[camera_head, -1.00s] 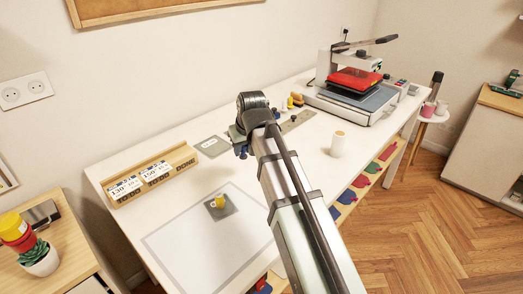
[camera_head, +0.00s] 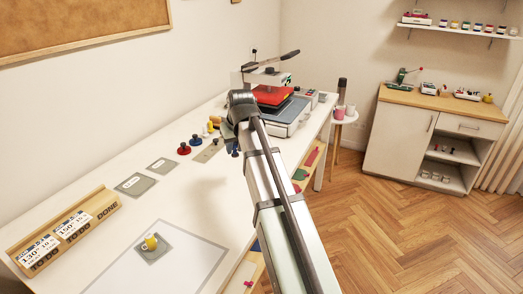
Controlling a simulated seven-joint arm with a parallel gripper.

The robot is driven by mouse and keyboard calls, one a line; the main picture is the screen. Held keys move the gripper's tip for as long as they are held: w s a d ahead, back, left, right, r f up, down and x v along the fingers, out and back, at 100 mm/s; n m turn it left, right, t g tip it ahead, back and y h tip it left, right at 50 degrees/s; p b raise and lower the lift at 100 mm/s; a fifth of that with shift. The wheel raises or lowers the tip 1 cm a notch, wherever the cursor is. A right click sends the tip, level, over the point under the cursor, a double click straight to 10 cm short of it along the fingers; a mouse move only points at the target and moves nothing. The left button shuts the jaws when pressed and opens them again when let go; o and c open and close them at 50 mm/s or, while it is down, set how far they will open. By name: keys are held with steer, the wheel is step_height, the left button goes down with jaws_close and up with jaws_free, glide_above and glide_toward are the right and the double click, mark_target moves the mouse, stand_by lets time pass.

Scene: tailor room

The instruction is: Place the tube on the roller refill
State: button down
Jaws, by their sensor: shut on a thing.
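My gripper (camera_head: 232,142) is over the far part of the white table, short of the heat press. My arm's end covers most of it, and only small dark and blue parts show. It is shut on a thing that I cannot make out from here. I see neither a tube nor a roller refill clearly. The white upright cylinder seen on the table earlier does not show now. My arm covers part of the table where it could stand.
A heat press (camera_head: 282,108) with a red plate stands at the table's far end. Coloured knobbed pieces (camera_head: 184,149) are left of my gripper. Grey plates (camera_head: 136,184), a wooden card holder (camera_head: 62,232) and a yellow-topped piece (camera_head: 151,242) are nearer. Bare table (camera_head: 200,205) lies between.

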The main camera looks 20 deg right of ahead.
steer(key=w+d+r, duration=0.3)
steer(key=w+d, duration=0.1)
steer(key=d, duration=0.2)
steer(key=w+d+r, duration=0.3)
steer(key=d+r, duration=0.1)
steer(key=d, duration=0.3)
steer(key=shift+s+a+f+n+y, duration=0.15)
steer(key=shift+f+n, duration=0.3)
steer(key=shift+f, duration=1.3)
steer(key=shift+a+f+n+y, duration=0.2)
steer(key=shift+f+n, duration=0.2)
steer(key=shift+f, duration=1.3)
steer(key=shift+s+a+f+n+y, duration=0.15)
steer(key=shift+f+n, duration=0.3)
steer(key=shift+f, duration=1.3)
steer(key=shift+w+f, duration=0.1)
steer(key=c, duration=0.9)
jaws_free()
steer(key=shift+o, duration=0.2)
steer(key=v, duration=1.2)
